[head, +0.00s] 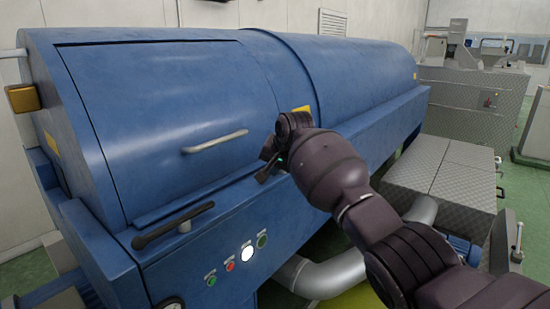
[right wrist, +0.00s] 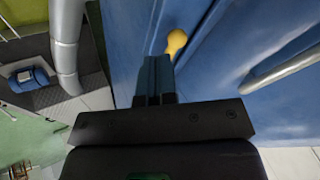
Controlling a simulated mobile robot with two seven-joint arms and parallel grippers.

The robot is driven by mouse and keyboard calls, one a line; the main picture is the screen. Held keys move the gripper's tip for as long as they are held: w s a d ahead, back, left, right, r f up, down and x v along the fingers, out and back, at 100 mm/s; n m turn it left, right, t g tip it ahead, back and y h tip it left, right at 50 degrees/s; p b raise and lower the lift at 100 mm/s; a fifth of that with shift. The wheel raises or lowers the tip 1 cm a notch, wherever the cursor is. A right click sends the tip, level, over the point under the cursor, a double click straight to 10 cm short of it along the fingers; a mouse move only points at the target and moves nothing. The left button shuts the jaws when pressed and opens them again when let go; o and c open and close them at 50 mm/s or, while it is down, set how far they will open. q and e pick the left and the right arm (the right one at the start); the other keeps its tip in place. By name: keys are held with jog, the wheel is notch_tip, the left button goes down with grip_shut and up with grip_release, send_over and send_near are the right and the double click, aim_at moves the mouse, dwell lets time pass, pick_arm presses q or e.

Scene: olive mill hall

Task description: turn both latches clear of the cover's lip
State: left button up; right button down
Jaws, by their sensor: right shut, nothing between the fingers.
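The blue cover (head: 170,100) is down on the machine, with a pale bar handle (head: 215,142) on its front; the handle also shows in the right wrist view (right wrist: 280,70). Its lip (head: 190,203) runs along the lower edge. The left latch (head: 172,225) is a dark lever on a grey pivot, lying roughly parallel to the lip and just below it. My right gripper (head: 268,160) is shut and empty at the lip's right end. The right latch is mostly hidden there; a yellow knob (right wrist: 176,42) beyond the fingertips may be part of it. My left gripper is out of view.
Below the left latch is a row of buttons and lamps (head: 247,253) on the blue front panel. A grey pipe (head: 330,272) bends out below the machine. Metal-plated boxes (head: 440,170) stand at right. An amber lamp (head: 22,98) sticks out at the far left.

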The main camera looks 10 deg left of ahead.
jog(key=shift+s+a+v, duration=0.1)
jog(key=shift+a+v, duration=0.05)
jog(key=shift+v, duration=0.7)
jog(key=shift+s+a+v, duration=0.1)
jog(key=shift+a+v, duration=0.1)
jog(key=shift+v, duration=0.65)
jog(key=shift+s+a+v, duration=0.1)
jog(key=shift+a+v, duration=0.05)
jog(key=shift+v, duration=0.65)
